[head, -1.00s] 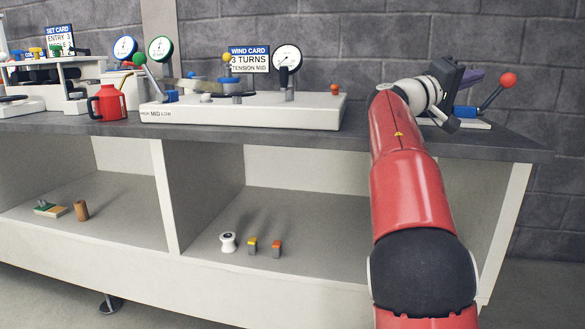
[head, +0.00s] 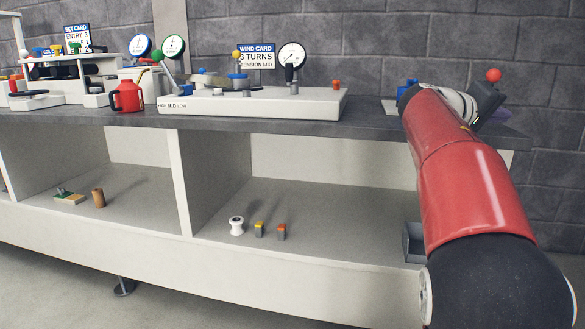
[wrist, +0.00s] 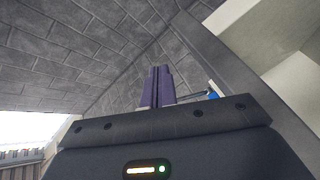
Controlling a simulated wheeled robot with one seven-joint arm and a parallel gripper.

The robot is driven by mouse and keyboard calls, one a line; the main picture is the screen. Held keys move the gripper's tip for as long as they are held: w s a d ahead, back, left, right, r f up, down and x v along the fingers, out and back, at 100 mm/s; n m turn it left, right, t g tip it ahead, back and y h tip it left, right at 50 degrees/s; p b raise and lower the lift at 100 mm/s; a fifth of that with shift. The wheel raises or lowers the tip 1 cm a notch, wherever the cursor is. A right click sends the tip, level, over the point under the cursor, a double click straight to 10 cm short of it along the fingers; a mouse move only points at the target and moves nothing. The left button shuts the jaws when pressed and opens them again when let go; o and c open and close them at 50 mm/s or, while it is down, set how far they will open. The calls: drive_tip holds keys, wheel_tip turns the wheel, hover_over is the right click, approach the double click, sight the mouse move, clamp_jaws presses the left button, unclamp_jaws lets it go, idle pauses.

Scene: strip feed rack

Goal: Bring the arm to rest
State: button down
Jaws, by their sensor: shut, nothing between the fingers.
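My gripper (wrist: 157,88) shows in the wrist view as two purple fingers side by side, shut with nothing between them. The fingers point toward the grey block wall (wrist: 60,50). In the head view my red arm reaches up on the right. The dark gripper body is at its far end, above the right end of the dark worktop (head: 375,129). The fingers are mostly hidden there behind the gripper body and the arm.
A red-knobbed lever (head: 493,75) stands close behind my gripper, its base partly hidden. A white winding unit (head: 250,104) with a gauge (head: 291,56) and a red can (head: 127,97) stand on the worktop. A white spool (head: 236,226) and a grey bin (head: 413,243) are on the shelf below.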

drive_tip(key=s+a+f+n+y, duration=0.1)
drive_tip(key=s+a+f+y, duration=0.7)
drive_tip(key=s+a+f, duration=0.65)
drive_tip(key=s+a+f+n+y, duration=0.1)
drive_tip(key=s+a+f+y, duration=0.7)
drive_tip(key=s+a+f, duration=0.7)
drive_tip(key=d+r+p, duration=0.3)
drive_tip(key=r+p, duration=0.6)
drive_tip(key=p, duration=0.4)
drive_tip(key=shift+s+d+r, duration=0.15)
drive_tip(key=shift+d+r, duration=0.25)
